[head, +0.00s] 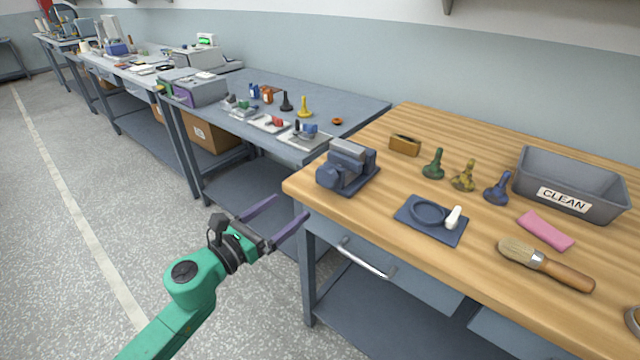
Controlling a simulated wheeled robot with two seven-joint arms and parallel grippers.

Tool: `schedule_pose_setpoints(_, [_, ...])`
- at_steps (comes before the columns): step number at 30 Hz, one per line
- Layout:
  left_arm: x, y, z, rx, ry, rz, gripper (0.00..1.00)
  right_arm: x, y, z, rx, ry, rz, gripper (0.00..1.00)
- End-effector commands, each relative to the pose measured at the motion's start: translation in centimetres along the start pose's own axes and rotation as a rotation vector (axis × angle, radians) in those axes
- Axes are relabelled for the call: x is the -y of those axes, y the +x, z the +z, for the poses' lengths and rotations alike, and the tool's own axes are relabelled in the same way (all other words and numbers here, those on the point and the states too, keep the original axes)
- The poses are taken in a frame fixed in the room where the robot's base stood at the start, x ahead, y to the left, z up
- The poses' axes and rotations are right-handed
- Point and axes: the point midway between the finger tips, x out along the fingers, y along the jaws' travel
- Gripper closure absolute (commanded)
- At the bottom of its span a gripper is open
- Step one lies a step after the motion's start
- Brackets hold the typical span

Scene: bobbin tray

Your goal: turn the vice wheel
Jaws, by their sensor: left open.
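A dark blue-grey vice (350,168) sits on the near left corner of the wooden bench. A rounded part shows at its front, but I cannot tell whether it is a wheel. A dark blue ring like a handwheel (428,211), with a white knob (453,217) at its right, lies on a flat blue plate (412,222) to the right of the vice. My left gripper (291,206) is open and empty, its two purple fingers apart. It is off the bench, to the left of and lower in the picture than the vice. My right gripper is not in view.
The wooden bench (480,134) also holds a brown block (405,145), several bobbin-like pieces, a grey bin (570,184) marked CLEAN, a pink cloth (545,231) and a brush (546,266). A drawer handle (366,259) sticks out below. Grey benches stand at the left.

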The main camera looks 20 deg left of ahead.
Motion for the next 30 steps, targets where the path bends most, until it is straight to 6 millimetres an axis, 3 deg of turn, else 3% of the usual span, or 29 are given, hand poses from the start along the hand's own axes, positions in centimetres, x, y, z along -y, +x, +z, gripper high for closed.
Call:
schedule_pose_setpoints(6, [-0.1, 4.9, 0.7, 0.003, 0.000, 0.002, 0.00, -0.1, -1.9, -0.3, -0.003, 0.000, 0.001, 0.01])
schedule_pose_setpoints(15, [-0.2, 11.8, 0.3, 0.002, -0.006, 0.005, 0.00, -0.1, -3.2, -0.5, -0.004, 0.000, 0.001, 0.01])
schedule_pose_setpoints(19, [-0.2, 13.1, 0.1, 0.000, -0.005, 0.004, 0.00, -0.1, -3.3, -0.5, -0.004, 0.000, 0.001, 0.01])
schedule_pose_setpoints(26, [-0.1, 13.2, 0.0, -0.001, -0.005, 0.003, 0.00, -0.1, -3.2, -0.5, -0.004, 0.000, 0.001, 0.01])
schedule_pose_setpoints(27, [-0.1, 13.2, 0.0, -0.001, -0.006, 0.003, 0.08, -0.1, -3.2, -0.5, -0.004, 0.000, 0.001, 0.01])
schedule_pose_setpoints(30, [-0.1, 13.2, 0.0, -0.001, -0.006, 0.003, 0.46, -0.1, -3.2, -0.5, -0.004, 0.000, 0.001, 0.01])
